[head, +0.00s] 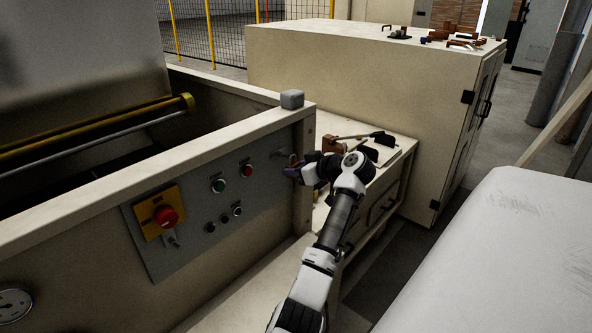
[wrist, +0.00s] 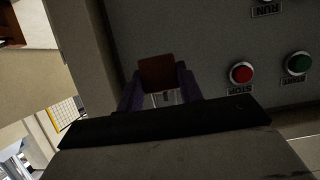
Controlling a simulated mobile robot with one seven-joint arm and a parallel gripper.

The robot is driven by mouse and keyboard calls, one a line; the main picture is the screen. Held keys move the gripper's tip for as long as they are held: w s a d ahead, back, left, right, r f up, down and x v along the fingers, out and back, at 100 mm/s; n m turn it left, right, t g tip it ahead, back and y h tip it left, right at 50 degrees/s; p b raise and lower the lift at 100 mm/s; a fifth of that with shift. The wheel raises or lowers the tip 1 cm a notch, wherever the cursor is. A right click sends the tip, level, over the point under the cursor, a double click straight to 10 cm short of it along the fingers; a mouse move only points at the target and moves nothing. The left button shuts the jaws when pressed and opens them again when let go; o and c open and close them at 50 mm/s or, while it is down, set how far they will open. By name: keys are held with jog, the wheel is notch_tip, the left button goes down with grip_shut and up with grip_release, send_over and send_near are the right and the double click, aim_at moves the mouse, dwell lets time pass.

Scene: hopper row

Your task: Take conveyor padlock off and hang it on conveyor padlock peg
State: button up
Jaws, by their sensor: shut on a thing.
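My gripper (head: 292,170) is at the right end of the conveyor's grey control panel (head: 196,250), close to its face. It is shut on a reddish-brown padlock (wrist: 157,74), which shows between the two dark fingers in the wrist view. Thin metal lines below the padlock body may be its shackle. In the head view the padlock is mostly hidden by the gripper. A small pale fitting on the panel (head: 280,153) beside the gripper may be the peg; I cannot tell whether the padlock touches it. The red rotary switch (head: 165,216) on its yellow plate has a grey tab below it.
A red STOP button (wrist: 242,73) and a green START button (wrist: 298,63) are beside the gripper. A small bench (head: 395,150) with tools stands right of the conveyor. A large cabinet (head: 340,90) stands behind, and a white-covered block (head: 500,260) is at right.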

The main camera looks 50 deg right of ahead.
jog(key=shift+w, duration=0.15)
jog(key=shift+w+b, duration=0.3)
jog(key=shift+w, duration=1.05)
jog(key=shift+f, duration=0.15)
jog(key=shift+a+f+b, duration=0.1)
jog(key=shift+f+b, duration=0.15)
jog(key=shift+b, duration=0.15)
jog(key=shift+r, duration=0.1)
jog(key=o, duration=1.1)
